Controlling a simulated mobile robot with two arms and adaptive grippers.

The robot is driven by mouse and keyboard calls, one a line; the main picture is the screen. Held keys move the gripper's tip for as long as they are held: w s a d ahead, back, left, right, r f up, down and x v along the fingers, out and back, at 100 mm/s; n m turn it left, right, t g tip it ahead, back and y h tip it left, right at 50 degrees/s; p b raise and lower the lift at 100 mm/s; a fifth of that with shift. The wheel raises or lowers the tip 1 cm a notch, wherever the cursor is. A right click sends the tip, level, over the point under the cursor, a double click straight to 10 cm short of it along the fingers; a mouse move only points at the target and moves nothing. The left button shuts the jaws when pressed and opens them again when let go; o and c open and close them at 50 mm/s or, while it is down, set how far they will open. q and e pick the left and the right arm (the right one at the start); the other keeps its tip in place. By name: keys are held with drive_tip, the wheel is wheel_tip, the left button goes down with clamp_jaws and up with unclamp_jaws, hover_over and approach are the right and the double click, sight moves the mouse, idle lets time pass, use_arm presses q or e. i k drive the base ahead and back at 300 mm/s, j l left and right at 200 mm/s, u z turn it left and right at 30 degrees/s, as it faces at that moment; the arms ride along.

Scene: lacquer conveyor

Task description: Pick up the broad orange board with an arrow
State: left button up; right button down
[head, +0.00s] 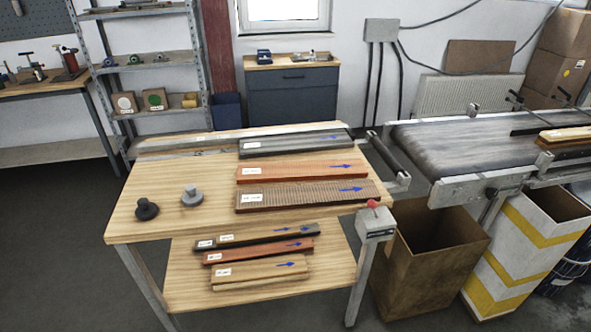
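The broad orange board (285,173) lies flat on the upper wooden table top, with a white label at its left end and a blue arrow pointing right near its right end. A dark grey board (290,147) with an arrow lies behind it. A brown ribbed board (300,193) with an arrow lies in front of it, close to the table's front edge. A narrower reddish-orange board (262,249) with an arrow lies on the lower shelf. Neither of my grippers is in view.
The lower shelf (190,270) also holds dark and pale boards. Two knobbed pieces, black (147,209) and grey (191,196), stand on the table's left part. A conveyor (460,145) adjoins on the right, with an open brown bin (425,265) below. The floor at left is clear.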

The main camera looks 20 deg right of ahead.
sight(286, 172)
drive_tip(key=i+l, duration=0.1)
drive_tip(key=l, duration=0.55)
drive_tip(key=l+u, duration=0.1)
drive_tip(key=l, duration=0.55)
drive_tip(key=i, duration=0.05)
